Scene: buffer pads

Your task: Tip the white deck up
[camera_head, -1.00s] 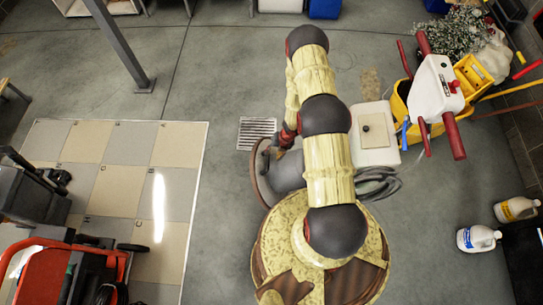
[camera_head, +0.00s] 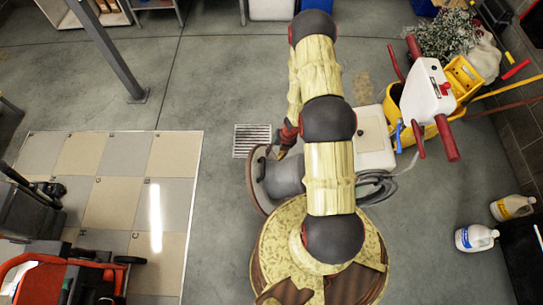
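Left of my arm is a grey rounded housing (camera_head: 285,178) beside a brown-rimmed disc (camera_head: 252,176). I cannot tell how the deck joins them, or whether it is tilted. My gripper (camera_head: 283,150) is a small dark and red shape left of my arm, at the housing's upper edge. Whether it touches anything, and whether its fingers are open, is too small to tell.
A white control head with red grips (camera_head: 432,88) and a yellow bucket (camera_head: 463,77) stand right of the deck. A dark hose (camera_head: 378,187) lies below it. Two bottles (camera_head: 475,238) (camera_head: 512,207) stand at right.

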